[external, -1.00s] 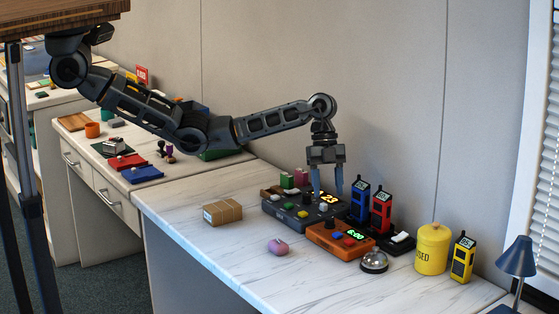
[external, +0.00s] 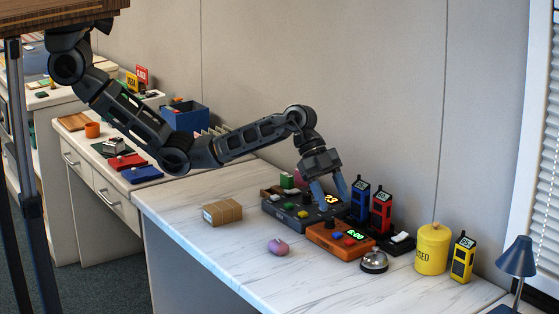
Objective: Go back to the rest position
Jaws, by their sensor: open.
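My gripper (external: 332,203) hangs from my bent arm over the marble-topped desk (external: 240,263). Its two blue-tipped fingers are apart and nothing shows between them. The orange console (external: 325,243) with a green display sits just below the fingers.
Blue (external: 359,205) and red (external: 381,213) handsets stand right of my gripper. A bell (external: 374,261), yellow canister (external: 433,250) and yellow handset (external: 462,259) stand further right. A cardboard box (external: 223,212) and pink mouse (external: 278,247) are left. The desk's front is clear.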

